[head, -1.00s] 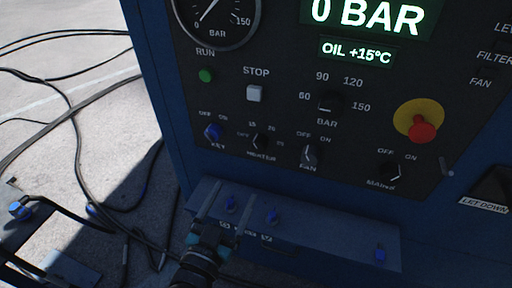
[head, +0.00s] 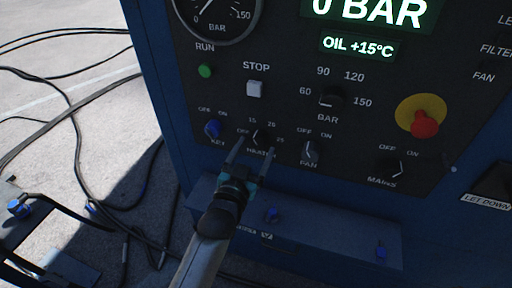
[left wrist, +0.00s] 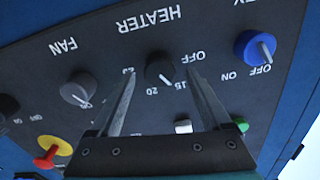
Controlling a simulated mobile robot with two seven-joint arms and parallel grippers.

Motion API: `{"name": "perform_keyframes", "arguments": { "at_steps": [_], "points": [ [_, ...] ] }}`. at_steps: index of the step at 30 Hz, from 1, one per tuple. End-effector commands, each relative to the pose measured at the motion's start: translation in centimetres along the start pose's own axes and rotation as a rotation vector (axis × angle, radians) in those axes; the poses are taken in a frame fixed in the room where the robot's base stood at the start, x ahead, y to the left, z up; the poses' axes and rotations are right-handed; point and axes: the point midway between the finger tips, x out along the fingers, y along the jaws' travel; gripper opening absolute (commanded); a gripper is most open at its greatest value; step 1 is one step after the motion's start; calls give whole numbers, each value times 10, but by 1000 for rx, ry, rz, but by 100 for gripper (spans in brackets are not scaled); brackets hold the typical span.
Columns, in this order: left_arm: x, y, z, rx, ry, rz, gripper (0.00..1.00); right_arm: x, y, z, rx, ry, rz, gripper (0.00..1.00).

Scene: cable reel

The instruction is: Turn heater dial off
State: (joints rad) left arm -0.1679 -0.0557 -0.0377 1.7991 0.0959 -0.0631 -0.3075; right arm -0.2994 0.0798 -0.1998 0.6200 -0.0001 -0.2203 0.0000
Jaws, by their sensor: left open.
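The black heater dial (head: 259,137) sits on the dark control panel, between the blue key switch and the fan knob. In the left wrist view the heater dial (left wrist: 158,69) appears upside down, with its white pointer line towards the 15 mark, away from OFF. My left gripper (head: 253,150) is open in front of the dial. In the left wrist view its two fingers (left wrist: 161,76) stand on either side of the dial, with gaps visible. I cannot tell how far the fingertips are from the panel. My right gripper is not in view.
The blue key switch (head: 212,129) and the grey fan knob (head: 310,152) flank the dial closely. A red emergency button (head: 425,124) stands out at the right. A blue ledge (head: 330,241) with blue fittings juts out below. Cables lie on the ground at left.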

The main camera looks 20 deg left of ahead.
Motion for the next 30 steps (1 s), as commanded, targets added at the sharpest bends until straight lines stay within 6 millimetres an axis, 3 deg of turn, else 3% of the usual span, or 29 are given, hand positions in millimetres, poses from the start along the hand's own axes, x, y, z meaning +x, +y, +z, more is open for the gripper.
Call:
{"name": "perform_keyframes", "arguments": {
  "at_steps": [6,15,30],
  "points": [
    [12,0,0,0,0,0,81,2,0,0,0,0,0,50],
    [13,0,0,0,0,0,80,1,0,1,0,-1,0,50],
    [13,0,0,-1,0,0,24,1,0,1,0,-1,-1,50]
  ]
}}
